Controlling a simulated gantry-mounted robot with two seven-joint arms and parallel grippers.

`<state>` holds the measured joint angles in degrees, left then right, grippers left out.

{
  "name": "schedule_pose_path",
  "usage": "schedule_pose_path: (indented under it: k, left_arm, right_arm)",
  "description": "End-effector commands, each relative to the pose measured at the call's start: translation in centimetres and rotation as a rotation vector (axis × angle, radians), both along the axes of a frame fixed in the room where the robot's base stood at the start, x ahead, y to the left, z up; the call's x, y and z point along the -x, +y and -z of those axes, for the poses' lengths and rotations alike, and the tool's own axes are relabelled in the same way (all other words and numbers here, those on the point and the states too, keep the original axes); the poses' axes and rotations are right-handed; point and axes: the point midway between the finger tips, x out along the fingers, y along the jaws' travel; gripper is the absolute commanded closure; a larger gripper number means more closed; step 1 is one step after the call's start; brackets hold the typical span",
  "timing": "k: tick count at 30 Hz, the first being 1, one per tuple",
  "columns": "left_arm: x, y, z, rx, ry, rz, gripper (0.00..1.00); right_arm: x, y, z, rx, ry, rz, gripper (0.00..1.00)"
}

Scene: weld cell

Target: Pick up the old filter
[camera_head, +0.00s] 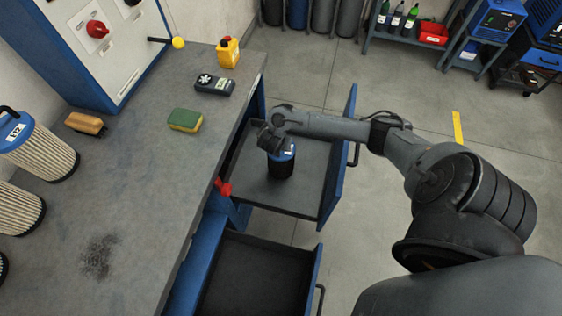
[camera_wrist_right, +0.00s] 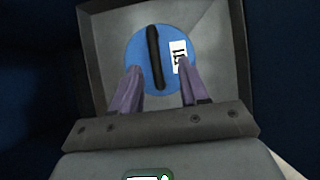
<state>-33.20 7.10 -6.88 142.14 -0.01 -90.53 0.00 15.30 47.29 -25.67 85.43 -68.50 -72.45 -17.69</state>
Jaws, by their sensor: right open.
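A dark filter with a blue cap (camera_head: 282,168) stands upright in the open upper drawer. In the right wrist view its round blue cap (camera_wrist_right: 140,48) shows from above, with a black bar handle across it and a white label on the right. My right gripper (camera_head: 272,143) is over the filter, pointing down. In the wrist view its fingers (camera_wrist_right: 159,66) are open, one on each side of the handle. I cannot tell whether they touch the cap. My left gripper is not in view.
The upper drawer (camera_head: 318,150) has a raised blue front; an open, empty lower drawer (camera_head: 255,280) is below.

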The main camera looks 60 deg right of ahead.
Motion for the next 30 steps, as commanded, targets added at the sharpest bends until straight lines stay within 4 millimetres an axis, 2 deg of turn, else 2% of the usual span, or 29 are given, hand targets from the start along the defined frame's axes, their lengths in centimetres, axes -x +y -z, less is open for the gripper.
schedule_pose_path:
  k: [7,13,18,28,30]
  left_arm:
    - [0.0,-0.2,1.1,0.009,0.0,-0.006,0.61]
    - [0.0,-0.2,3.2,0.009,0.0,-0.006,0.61]
    - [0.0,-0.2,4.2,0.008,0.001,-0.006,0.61]
    - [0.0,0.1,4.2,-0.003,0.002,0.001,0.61]
    - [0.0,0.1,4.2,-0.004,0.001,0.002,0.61]
  right_arm:
    - [-0.3,-0.6,1.2,0.0,0.0,0.0,0.56]
    - [-1.1,-1.9,3.4,0.001,-0.001,0.002,0.56]
    - [-1.3,-2.8,4.7,0.001,-0.001,0.001,0.56]
    - [-1.4,-3.0,4.8,0.0,-0.001,-0.001,0.56]
    - [-1.4,-3.0,4.8,0.0,-0.001,-0.001,0.66]
